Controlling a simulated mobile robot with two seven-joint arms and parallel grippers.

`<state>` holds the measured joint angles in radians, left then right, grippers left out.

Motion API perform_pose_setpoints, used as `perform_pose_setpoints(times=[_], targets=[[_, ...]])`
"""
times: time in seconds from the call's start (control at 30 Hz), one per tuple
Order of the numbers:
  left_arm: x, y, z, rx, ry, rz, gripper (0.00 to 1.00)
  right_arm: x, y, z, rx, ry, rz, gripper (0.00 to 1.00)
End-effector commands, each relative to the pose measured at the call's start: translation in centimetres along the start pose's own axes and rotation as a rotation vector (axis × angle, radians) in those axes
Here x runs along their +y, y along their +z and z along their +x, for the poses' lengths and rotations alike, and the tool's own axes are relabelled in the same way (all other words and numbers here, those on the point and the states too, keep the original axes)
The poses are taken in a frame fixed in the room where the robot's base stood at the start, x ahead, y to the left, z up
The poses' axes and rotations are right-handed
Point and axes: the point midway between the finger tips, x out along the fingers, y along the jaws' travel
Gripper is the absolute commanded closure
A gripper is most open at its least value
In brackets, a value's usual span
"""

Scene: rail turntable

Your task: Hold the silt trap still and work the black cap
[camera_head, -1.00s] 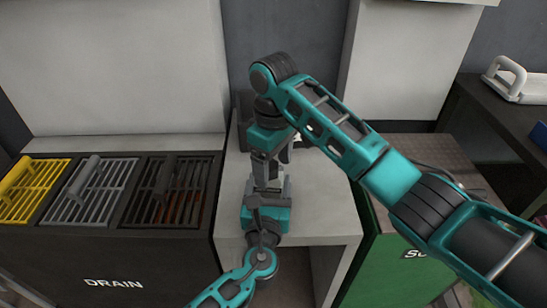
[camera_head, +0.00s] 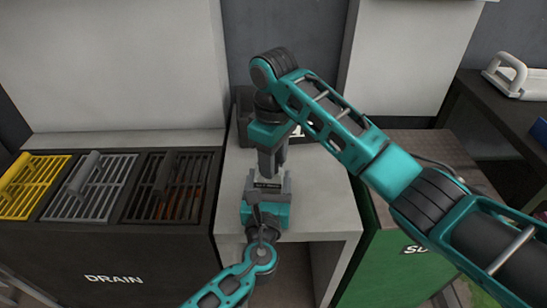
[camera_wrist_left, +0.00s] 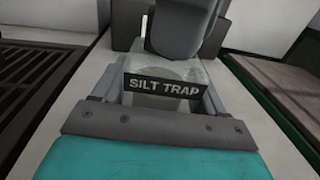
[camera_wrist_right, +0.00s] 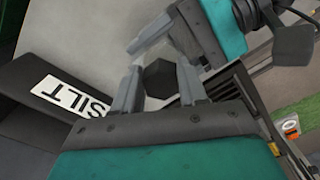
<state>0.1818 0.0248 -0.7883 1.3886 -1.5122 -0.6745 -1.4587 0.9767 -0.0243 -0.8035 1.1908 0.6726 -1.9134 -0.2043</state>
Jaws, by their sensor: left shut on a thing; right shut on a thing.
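The silt trap (camera_head: 267,186) is a pale, clear-looking body with a dark SILT TRAP label, which the left wrist view (camera_wrist_left: 165,86) shows facing me. My left gripper (camera_head: 268,181) is shut on it from the near side, over the grey table. My right gripper (camera_head: 268,166) points down directly above the trap. In the right wrist view the black cap (camera_wrist_right: 160,78), dark and many-sided, sits between the right fingers (camera_wrist_right: 158,88), which are shut on it. The right gripper covers the trap's top in the head and left wrist views, so whether cap and trap touch is hidden.
A black box (camera_head: 245,110) with a white SILT label (camera_wrist_right: 62,96) stands behind the trap. Yellow, grey and dark grates (camera_head: 30,188) lie on the DRAIN unit at left. A green bin (camera_head: 385,265) stands at right. The grey table (camera_head: 328,195) is clear right of the trap.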

Motion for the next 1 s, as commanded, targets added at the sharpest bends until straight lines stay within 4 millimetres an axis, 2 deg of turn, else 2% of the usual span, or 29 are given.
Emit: perform_pose_setpoints(times=[0.3,0.43,0.77,1.0], targets=[[-0.02,-0.03,-0.02,0.001,-0.001,0.000,0.82,0.50,-0.11,-0.05,0.001,0.001,-0.397,0.95],[-0.03,-0.03,-0.02,0.001,-0.001,0.000,0.82,0.54,-0.14,-0.01,0.001,0.001,-0.465,0.95],[-0.05,-0.03,-0.02,0.001,-0.002,0.000,0.82,0.57,-0.14,-0.01,0.001,0.001,-0.493,0.95],[-0.06,-0.03,-0.03,0.001,-0.002,0.000,0.82,0.82,-0.37,-0.04,-0.001,0.002,-0.782,0.95]])
